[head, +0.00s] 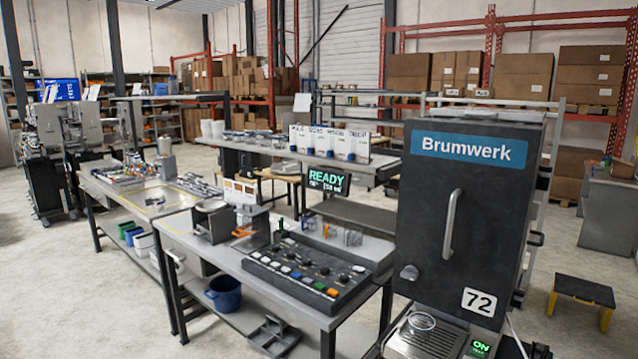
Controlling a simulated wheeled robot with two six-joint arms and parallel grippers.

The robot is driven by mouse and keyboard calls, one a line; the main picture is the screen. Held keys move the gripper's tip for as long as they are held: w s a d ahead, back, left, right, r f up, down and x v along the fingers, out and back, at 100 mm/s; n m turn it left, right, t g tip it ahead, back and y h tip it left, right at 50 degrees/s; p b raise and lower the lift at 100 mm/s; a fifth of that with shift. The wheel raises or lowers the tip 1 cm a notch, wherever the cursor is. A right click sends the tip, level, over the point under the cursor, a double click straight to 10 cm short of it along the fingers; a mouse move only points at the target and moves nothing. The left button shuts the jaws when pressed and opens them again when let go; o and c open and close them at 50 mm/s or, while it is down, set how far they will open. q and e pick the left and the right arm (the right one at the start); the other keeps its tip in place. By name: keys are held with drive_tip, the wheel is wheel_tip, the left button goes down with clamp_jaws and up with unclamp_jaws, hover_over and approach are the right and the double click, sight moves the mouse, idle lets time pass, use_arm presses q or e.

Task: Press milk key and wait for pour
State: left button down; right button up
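A dark key panel (308,277) with several white, blue, green and orange keys and black knobs lies on the near bench. Its labels are too small to read, so I cannot tell which key is the milk key. A display (328,181) behind it reads READY, with a smaller unclear line. The dark Brumwerk machine (462,225), marked 72, stands at the right with a green ON light (480,348). A clear round vessel (422,322) sits on its metal drip tray (420,345); I see no pour. Neither of my grippers is in view.
A grinder-like device (212,220) stands left of the panel, and small glasses (352,238) stand behind it. A raised shelf (300,158) holds labelled white containers. A blue bucket (223,293) is under the bench.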

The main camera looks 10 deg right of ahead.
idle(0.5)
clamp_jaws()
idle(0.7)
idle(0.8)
